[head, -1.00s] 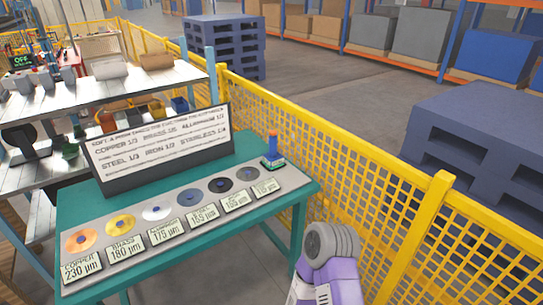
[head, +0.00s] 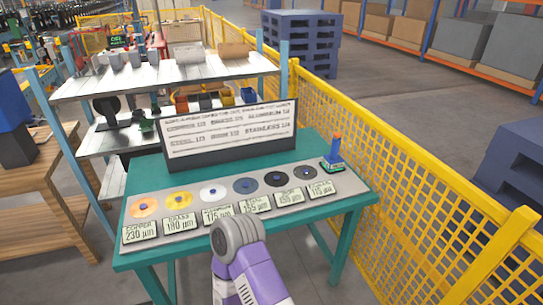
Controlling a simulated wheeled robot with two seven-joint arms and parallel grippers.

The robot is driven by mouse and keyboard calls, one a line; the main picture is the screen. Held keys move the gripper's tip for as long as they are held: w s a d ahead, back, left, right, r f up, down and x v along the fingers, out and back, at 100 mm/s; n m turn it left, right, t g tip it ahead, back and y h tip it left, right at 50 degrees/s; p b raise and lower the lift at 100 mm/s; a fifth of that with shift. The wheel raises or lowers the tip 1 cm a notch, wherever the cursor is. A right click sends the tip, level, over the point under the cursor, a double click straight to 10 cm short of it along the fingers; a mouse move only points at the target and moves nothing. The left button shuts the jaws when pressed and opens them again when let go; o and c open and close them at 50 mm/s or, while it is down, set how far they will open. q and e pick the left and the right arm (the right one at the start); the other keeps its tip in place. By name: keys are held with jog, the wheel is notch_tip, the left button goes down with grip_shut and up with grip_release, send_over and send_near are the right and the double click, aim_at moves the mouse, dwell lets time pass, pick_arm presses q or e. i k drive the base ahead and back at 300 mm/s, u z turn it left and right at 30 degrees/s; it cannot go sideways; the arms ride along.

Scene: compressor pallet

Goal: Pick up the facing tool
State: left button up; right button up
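A small upright tool with a blue body and an orange top (head: 335,153) stands on a green-edged base at the right end of the green table. It is the only tool-like thing on the table, but I cannot tell for sure that it is the facing tool. Neither gripper shows. Only a purple arm link of mine with a grey rounded end is in view at the bottom middle, in front of the table and well apart from the tool.
The green table (head: 142,180) carries a grey strip with several coloured discs, labels in front, and a sign board (head: 228,138) behind. A yellow mesh fence (head: 420,165) runs close along its right. A wooden table (head: 62,185) stands left; metal shelving (head: 165,78) stands behind.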

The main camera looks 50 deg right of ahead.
aim_at(333, 162)
jog(key=u, duration=0.2)
jog(key=k, duration=1.4)
jog(key=z, duration=1.8)
jog(key=i, duration=0.55)
